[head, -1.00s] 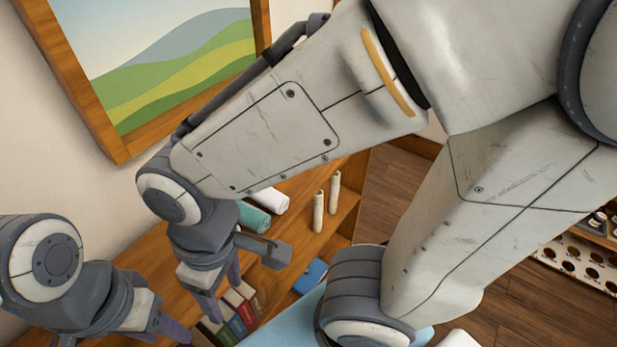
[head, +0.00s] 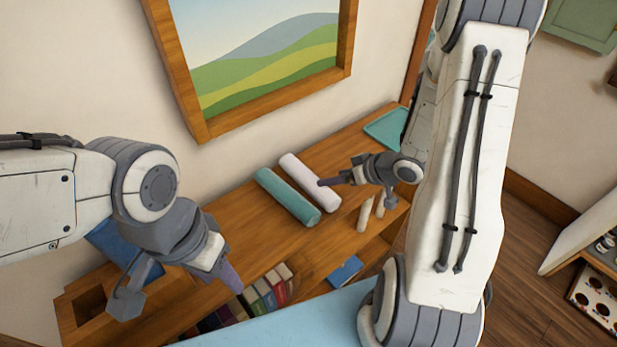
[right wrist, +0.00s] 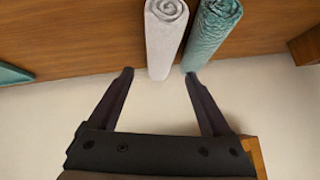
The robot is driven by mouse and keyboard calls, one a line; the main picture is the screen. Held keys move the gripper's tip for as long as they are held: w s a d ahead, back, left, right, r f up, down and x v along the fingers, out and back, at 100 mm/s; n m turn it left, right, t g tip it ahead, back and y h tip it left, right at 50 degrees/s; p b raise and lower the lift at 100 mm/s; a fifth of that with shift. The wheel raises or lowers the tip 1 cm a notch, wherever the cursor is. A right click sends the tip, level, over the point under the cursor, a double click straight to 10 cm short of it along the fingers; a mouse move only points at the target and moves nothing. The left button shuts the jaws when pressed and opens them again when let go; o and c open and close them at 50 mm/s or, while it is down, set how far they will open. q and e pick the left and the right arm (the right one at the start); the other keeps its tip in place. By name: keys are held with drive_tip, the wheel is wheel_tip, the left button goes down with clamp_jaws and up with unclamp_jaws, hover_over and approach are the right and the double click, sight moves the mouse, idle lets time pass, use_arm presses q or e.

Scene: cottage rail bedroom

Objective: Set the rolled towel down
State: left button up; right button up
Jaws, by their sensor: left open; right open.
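Two rolled towels lie side by side on the wooden shelf top (head: 235,225) in the head view, a white one (head: 309,181) and a teal one (head: 287,196). In the right wrist view the white roll (right wrist: 165,40) and the teal roll (right wrist: 212,35) come down from the top edge. My right gripper (right wrist: 158,72) is open, its fingertips apart near the white roll's lower part, with nothing clearly held. It also shows in the head view (head: 322,183), close to the white roll. My left gripper (head: 190,290) is open and empty at the front left of the shelf.
Two cream upright cylinders (head: 366,213) stand right of the rolls. A teal tray (head: 386,128) lies at the far end. Several books (head: 265,293) stand on the lower shelf, near a blue box (head: 345,270). A framed picture (head: 265,60) hangs above. Bare shelf top lies left of the rolls.

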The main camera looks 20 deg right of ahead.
sight(314, 182)
drive_tip(key=x, duration=0.5)
drive_tip(key=shift+s, duration=0.1)
drive_tip(key=p+x, duration=0.2)
drive_tip(key=x, duration=0.2)
drive_tip(key=shift+s+a, duration=0.2)
drive_tip(key=shift+w+a+f, duration=0.2)
drive_tip(key=shift+w+f, duration=0.25)
drive_tip(key=shift+f, duration=0.1)
drive_tip(key=c, duration=1.3)
drive_tip(key=shift+o, duration=0.2)
drive_tip(key=shift+r, duration=0.2)
